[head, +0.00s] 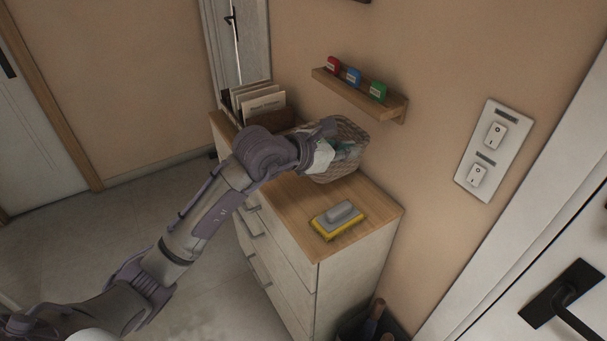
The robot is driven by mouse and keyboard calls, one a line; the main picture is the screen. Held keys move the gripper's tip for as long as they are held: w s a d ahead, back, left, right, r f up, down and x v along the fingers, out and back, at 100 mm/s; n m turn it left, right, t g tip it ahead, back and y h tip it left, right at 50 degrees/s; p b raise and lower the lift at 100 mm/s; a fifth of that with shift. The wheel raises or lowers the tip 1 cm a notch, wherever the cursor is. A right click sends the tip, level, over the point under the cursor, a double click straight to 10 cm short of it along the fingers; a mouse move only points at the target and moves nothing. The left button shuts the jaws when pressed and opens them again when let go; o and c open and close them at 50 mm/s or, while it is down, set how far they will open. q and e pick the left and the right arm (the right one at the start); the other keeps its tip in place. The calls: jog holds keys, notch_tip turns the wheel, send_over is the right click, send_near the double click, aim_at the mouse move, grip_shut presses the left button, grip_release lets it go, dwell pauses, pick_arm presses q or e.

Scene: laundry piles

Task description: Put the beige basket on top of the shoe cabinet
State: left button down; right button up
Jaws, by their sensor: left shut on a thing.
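The beige woven basket (349,134) is over the far half of the wooden top of the shoe cabinet (353,187), close to the wall. It holds some teal and white items that I cannot make out. I cannot tell whether its base touches the top. My left arm reaches in from the left, and my left gripper (322,150) is shut on the basket at its near side. The arm hides part of the basket and the fingertips. My right gripper is not in view.
A yellow and grey brush (338,219) lies on the near part of the cabinet top. A holder with papers (259,104) stands at the far end. A wall shelf (362,93) with red, blue and green items hangs above. A dark bin (371,325) stands by the cabinet's near end.

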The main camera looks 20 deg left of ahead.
pick_arm(q)
jog(key=w+a+f, duration=0.2)
jog(key=a+f, duration=0.1)
jog(key=w+a+f+p, duration=0.1)
jog(key=w+a+f, duration=0.1)
jog(key=a+f, duration=0.1)
jog(key=w+a+f+p, duration=0.1)
jog(key=w+a+f, duration=0.1)
jog(key=a+f, duration=0.1)
jog(key=shift+w+a+f, duration=0.15)
jog(key=shift+w+f, duration=0.25)
jog(key=shift+f, duration=0.55)
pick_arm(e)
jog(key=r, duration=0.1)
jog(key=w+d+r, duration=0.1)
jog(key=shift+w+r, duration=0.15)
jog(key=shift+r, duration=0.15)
pick_arm(q)
jog(key=c, duration=1.3)
grip_release()
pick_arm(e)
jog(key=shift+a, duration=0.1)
pick_arm(q)
jog(key=b+v, duration=0.1)
jog(key=v, duration=1.1)
jog(key=shift+b, duration=0.35)
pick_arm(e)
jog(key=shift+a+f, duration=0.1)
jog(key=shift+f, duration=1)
